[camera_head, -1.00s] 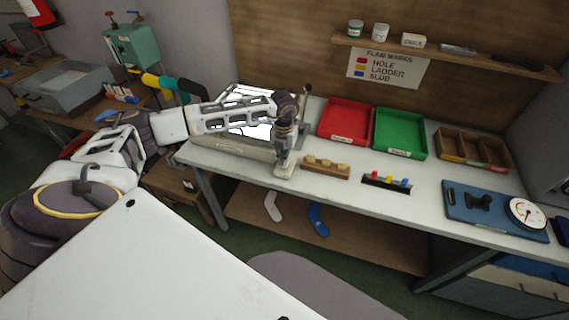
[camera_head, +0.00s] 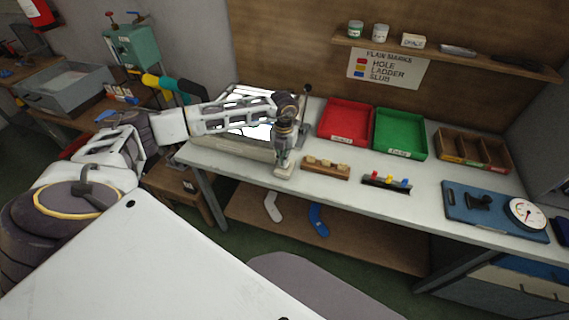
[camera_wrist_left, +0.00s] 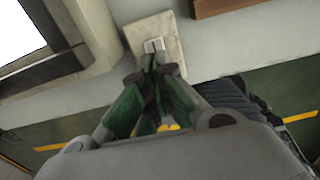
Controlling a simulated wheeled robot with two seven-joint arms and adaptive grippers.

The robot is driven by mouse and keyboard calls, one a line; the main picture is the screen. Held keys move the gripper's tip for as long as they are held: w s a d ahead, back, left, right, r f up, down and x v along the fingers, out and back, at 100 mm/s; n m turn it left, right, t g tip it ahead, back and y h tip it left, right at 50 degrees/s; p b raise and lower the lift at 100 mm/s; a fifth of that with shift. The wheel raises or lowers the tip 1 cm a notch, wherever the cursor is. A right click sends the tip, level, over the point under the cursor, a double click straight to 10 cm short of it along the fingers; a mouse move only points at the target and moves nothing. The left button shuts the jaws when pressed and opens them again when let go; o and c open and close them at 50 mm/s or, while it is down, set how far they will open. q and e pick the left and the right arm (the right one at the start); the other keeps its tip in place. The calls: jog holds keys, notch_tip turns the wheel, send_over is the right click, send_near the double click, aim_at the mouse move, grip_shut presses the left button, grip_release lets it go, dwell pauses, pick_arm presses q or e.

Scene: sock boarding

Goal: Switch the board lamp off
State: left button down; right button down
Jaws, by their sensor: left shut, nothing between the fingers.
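The board lamp's panel (camera_head: 250,130) glows bright white behind my left forearm, and its corner shows in the left wrist view (camera_wrist_left: 18,30). A pale switch plate (camera_wrist_left: 168,36) with a small light rocker (camera_wrist_left: 154,45) lies on the bench at the front right of the lamp box. My left gripper (camera_wrist_left: 153,66) is shut and empty, pointing down with its fingertips right by the near edge of the rocker. I cannot tell whether they touch it. In the head view the left gripper (camera_head: 282,166) hides most of the plate. My right gripper is out of view.
A wooden block with pale knobs (camera_head: 326,168) stands just right of the gripper. A rack with coloured pegs (camera_head: 387,184), a red tray (camera_head: 344,121) and a green tray (camera_head: 400,133) are further right. A blue board with a dial (camera_head: 494,212) lies at the far right.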

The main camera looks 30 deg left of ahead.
pick_arm(q)
jog(key=shift+f+b, duration=0.8)
jog(key=shift+f, duration=0.4)
dwell(1.8)
jog(key=shift+r+p, duration=0.45)
jog(key=shift+r, duration=0.2)
jog(key=shift+r+p, duration=1.6)
jog(key=shift+r, duration=1.25)
